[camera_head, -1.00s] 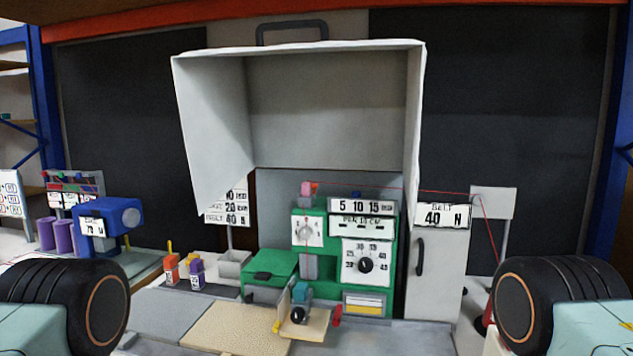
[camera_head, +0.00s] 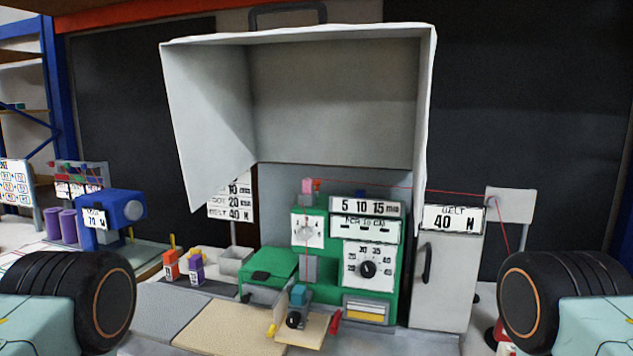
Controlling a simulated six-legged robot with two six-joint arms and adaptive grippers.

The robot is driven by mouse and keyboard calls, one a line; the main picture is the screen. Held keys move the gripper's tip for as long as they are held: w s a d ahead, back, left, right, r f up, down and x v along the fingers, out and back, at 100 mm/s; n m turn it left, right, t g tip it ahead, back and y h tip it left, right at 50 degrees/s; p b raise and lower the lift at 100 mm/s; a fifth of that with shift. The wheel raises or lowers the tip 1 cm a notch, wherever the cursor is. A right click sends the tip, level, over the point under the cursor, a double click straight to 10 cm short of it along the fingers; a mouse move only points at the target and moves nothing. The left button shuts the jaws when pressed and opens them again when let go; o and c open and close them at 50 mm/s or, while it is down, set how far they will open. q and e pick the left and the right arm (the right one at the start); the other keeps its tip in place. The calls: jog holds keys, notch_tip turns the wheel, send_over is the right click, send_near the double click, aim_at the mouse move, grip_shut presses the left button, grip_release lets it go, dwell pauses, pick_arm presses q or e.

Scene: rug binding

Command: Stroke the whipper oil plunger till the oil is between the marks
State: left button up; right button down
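A green whipper machine (camera_head: 311,228) stands under a big open pale hood (camera_head: 205,110). I cannot tell which part is the oil plunger, and the oil marks are not readable. Neither gripper shows; only my arm parts stand at both lower edges.
A white cabinet labelled 40 N (camera_head: 446,280) stands close on the right. Orange (camera_head: 171,266) and purple (camera_head: 196,269) bottles and a grey bin (camera_head: 236,261) are on the left. A blue machine (camera_head: 115,212) is farther left. A red thread (camera_head: 380,187) runs across. A tan mat (camera_head: 225,325) lies in front.

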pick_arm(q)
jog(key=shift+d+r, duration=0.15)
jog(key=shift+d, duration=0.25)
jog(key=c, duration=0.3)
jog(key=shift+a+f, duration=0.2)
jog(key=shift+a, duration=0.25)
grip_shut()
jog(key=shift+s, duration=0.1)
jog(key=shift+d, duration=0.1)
